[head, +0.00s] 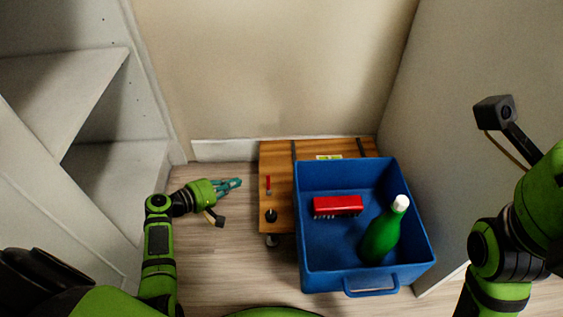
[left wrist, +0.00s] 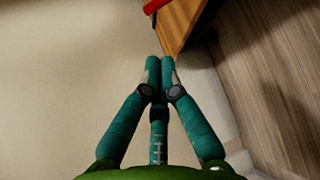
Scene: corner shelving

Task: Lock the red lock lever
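The red lock lever (head: 268,183) stands on the left part of the wooden cart top (head: 277,155) in the head view. In the left wrist view a red piece (left wrist: 151,6), seemingly the lever, is cut by the top edge above the wooden edge (left wrist: 183,18). My left gripper (head: 238,183) is just left of the cart, apart from the lever, with its fingers pointing towards it. In the left wrist view its teal fingertips (left wrist: 160,62) are together with nothing visible between them. My right arm is at the right edge of the head view; its gripper is not visible.
A blue crate (head: 365,285) sits on the cart's right part, holding a red block-like item (head: 337,205) and a green bottle (head: 381,236). A black knob (head: 271,215) is below the lever. White shelving (head: 60,90) stands at left; walls close the back and right.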

